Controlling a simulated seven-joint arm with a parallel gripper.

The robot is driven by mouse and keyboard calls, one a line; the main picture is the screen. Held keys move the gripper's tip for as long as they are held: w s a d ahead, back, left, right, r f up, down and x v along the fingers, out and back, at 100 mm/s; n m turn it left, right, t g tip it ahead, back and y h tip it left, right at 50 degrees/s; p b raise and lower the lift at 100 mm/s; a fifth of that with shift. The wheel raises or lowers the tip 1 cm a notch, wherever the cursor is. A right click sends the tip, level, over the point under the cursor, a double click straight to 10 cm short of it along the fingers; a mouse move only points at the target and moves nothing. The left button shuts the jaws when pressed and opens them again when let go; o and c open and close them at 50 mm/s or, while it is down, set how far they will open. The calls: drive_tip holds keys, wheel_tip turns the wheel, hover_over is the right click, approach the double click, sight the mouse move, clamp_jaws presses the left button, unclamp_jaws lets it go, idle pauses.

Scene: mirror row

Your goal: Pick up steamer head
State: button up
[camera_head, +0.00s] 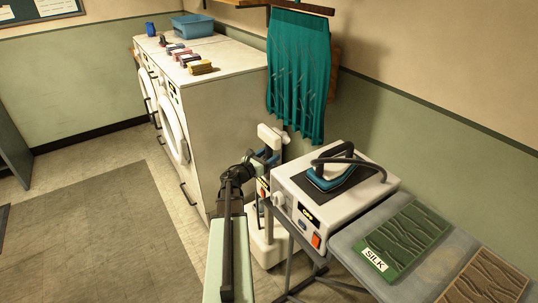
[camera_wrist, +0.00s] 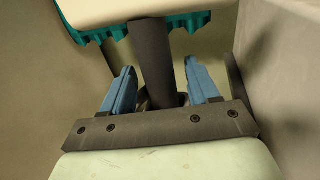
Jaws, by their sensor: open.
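The steamer head shows in the wrist view as a cream block (camera_wrist: 150,9) at the top, on a dark round handle. In the head view its cream top (camera_head: 270,134) stands between the washer and the ironing station. My gripper (camera_wrist: 160,66) is open, with one blue finger on each side of the dark handle. I see gaps between the fingers and the handle. The lower end of the handle is hidden behind the gripper's bar. In the head view my gripper (camera_head: 264,157) is small and partly hidden by my arm.
The teal pleated cloth (camera_head: 298,75) hangs behind the steamer head. A white washer (camera_head: 215,110) stands close on the left. On the right are an iron (camera_head: 330,175) on its white station (camera_head: 374,184) and a green board marked SILK (camera_head: 412,232). The cream steamer base (camera_head: 270,247) is below.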

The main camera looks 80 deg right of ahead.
drive_tip(key=shift+s+d, duration=0.1)
drive_tip(key=shift+d, duration=0.1)
clamp_jaws()
idle(0.4)
